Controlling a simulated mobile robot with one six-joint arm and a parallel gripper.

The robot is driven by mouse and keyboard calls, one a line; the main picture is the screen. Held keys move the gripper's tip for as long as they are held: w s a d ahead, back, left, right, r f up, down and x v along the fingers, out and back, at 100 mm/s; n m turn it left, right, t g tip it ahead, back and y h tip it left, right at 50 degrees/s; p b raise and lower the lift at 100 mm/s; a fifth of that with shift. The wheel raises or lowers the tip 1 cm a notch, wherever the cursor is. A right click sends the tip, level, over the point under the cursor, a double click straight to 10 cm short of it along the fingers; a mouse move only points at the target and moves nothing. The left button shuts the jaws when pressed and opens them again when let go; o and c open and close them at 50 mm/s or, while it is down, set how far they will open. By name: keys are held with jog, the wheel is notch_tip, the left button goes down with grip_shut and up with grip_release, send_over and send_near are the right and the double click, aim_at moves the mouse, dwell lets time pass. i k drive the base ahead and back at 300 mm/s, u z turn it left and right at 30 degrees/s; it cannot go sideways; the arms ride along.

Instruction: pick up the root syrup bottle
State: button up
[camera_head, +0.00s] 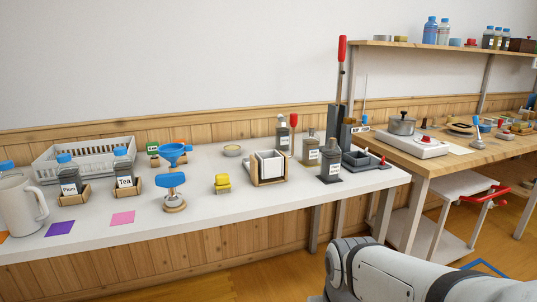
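Three bottles stand together at the right end of the white counter (235,205): a dark bottle (283,139) at the back, a clear bottle with brownish contents (311,150) in the middle, and a dark grey bottle (330,163) in front. Each seems to have a small pale label, too small to read, so I cannot tell which is the root syrup bottle. Two dark jars with blue lids, one labelled "Tea" (124,172), stand in wooden holders on the left. My arm shows at the lower right; my gripper is not in view.
A red-handled lever press (341,85) and a grey tray (361,161) stand close to the bottles. A wooden-framed white box (268,167), yellow brush (222,184) and blue funnel stand (172,185) are left of them. The counter's front middle is bare.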

aim_at(310, 140)
jog(key=z, duration=0.15)
jog(key=i, duration=0.95)
jog(key=u, duration=0.2)
jog(key=k, duration=0.9)
jog(key=z, duration=0.2)
jog(key=i, duration=0.7)
